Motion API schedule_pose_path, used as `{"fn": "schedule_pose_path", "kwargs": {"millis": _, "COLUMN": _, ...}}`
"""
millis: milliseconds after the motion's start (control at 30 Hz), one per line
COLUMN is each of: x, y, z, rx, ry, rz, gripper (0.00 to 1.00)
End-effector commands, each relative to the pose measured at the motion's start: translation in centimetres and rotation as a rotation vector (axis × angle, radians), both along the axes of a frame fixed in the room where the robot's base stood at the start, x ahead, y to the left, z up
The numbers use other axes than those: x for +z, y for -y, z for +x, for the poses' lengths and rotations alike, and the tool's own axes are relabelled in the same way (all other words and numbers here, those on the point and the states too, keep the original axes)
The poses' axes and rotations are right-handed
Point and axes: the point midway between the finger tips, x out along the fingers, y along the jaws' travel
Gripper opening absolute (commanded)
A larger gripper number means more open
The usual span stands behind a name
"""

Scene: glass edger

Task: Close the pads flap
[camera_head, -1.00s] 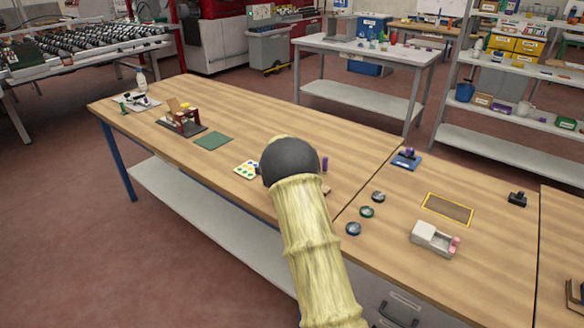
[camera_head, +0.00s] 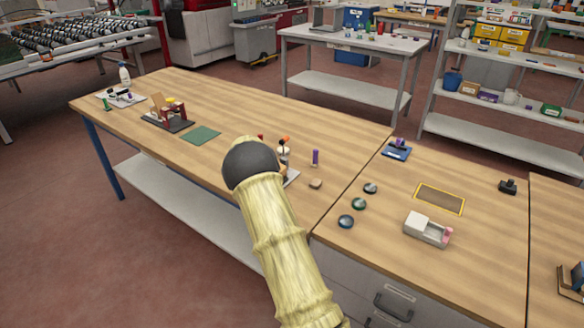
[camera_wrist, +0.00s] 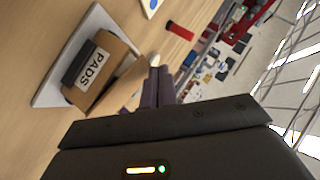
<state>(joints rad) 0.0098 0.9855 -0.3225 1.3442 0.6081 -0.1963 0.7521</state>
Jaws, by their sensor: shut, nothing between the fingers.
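The cardboard pads box (camera_wrist: 108,66), labelled PADS, sits on a pale tray (camera_wrist: 55,88) in the wrist view. Its tan flap (camera_wrist: 122,88) appears to stand out from the box on the side facing my gripper. My gripper (camera_wrist: 157,64) is shut and empty, its dark fingers close beside the flap's outer edge. I cannot tell whether they touch it. In the head view my arm hides the gripper and most of the box; only a sliver of the tray (camera_head: 292,178) shows past it.
A purple cylinder (camera_head: 315,158) and a small round tan thing (camera_head: 315,184) stand right of the tray.

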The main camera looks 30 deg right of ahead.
Motion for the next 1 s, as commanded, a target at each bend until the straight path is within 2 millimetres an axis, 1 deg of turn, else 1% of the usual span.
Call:
{"fn": "schedule_pose_path", "kwargs": {"millis": 100, "x": -0.7, "y": -0.2, "z": 0.2, "rx": 0.001, "ry": -0.001, "rz": 0.000, "gripper": 0.00}}
{"fn": "schedule_pose_path", "kwargs": {"millis": 367, "x": -1.4, "y": -0.4, "z": 0.4, "rx": 0.001, "ry": 0.000, "rz": 0.001, "gripper": 0.00}}
{"fn": "schedule_pose_path", "kwargs": {"millis": 867, "x": -1.5, "y": -0.5, "z": 0.5, "rx": 0.002, "ry": 0.000, "rz": 0.000, "gripper": 0.00}}
{"fn": "schedule_pose_path", "kwargs": {"millis": 1000, "x": -1.3, "y": -0.5, "z": 0.5, "rx": 0.002, "ry": 0.000, "rz": 0.000, "gripper": 0.00}}
